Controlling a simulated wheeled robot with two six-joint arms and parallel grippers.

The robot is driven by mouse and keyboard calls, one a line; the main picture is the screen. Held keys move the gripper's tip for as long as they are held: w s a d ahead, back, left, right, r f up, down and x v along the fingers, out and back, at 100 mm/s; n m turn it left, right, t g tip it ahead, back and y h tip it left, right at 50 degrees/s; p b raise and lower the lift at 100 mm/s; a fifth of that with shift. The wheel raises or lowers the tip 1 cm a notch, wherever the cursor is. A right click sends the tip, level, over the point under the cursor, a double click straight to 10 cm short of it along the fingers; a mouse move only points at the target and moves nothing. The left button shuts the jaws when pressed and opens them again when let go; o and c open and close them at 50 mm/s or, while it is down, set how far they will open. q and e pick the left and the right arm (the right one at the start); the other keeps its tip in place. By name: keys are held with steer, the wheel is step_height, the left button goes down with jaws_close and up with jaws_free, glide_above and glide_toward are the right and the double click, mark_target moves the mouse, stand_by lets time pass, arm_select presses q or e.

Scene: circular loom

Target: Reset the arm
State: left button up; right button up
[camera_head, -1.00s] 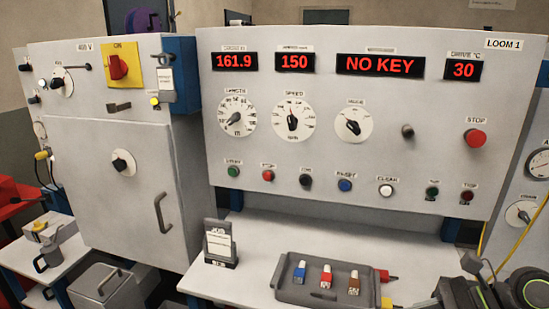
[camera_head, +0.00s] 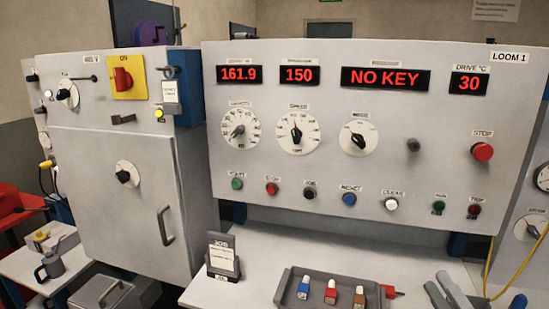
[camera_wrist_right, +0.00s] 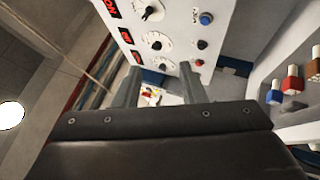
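My right gripper (camera_head: 452,290) is at the lower right of the head view, in front of the loom panel and right of the tray. In the right wrist view its two fingers (camera_wrist_right: 161,88) are apart with nothing between them. It is open and empty. My left gripper is not in view. The loom panel (camera_head: 330,130) reads 161.9, 150, NO KEY and 30.
A dark tray (camera_head: 326,287) on the white shelf holds a blue (camera_head: 303,289), a red (camera_head: 330,294) and a brown (camera_head: 358,297) tagged piece. A card holder (camera_head: 222,258) stands left of it. A grey cabinet (camera_head: 100,190) is at the left. A yellow cable (camera_head: 510,270) hangs at the right.

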steer(key=s+d+f+m+g+h, duration=0.35)
steer(key=f+m+h, duration=0.3)
steer(key=m, duration=0.25)
steer(key=s+d+f+m+g+h, duration=0.2)
steer(key=d+f+m+g+h, duration=0.25)
steer(key=f+m, duration=0.35)
steer(key=s+a+f+m+g+y, duration=0.1)
steer(key=s+a+f+m+g, duration=0.2)
steer(key=s+f+g, duration=0.35)
steer(key=s+a+f+m+g+y, duration=0.2)
steer(key=s+a+f+m+g, duration=0.2)
steer(key=s+f, duration=0.55)
step_height(320, 180, down, 23)
steer(key=s+d, duration=0.1)
steer(key=d, duration=0.1)
steer(key=s+a+f+g, duration=0.1)
steer(key=s+f+g, duration=0.1)
steer(key=s+f, duration=1.3)
steer(key=shift+a+f, duration=0.15)
steer(key=shift+s, duration=0.1)
